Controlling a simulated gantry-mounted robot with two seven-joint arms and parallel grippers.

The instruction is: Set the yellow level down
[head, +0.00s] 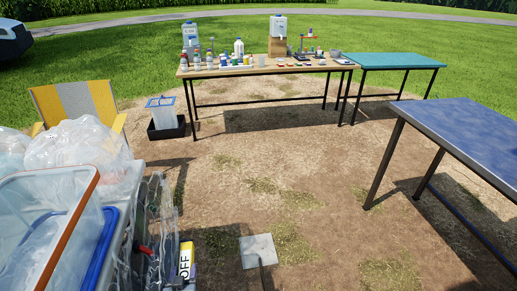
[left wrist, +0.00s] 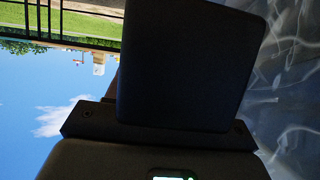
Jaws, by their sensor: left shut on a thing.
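A yellow piece with a white label reading "OFF" (head: 186,262) shows upright at the bottom of the head view; I take it for the yellow level, though only part of it shows. My left gripper (head: 174,283) is a dark shape just beside it, partly cut off by the lower edge, and is shut on it. In the left wrist view, large black parts (left wrist: 190,75) fill the middle and hide the grip; no yellow shows there. My right gripper is not in view.
A cart with a clear bin (head: 50,225), plastic bags (head: 80,145) and a blue lid (head: 100,250) stands at the left. Behind are a yellow-grey chair (head: 75,102), a wooden table (head: 265,70) with bottles, and a teal table (head: 395,60). A blue table (head: 465,125) stands right. A grey slab (head: 258,250) lies on open ground.

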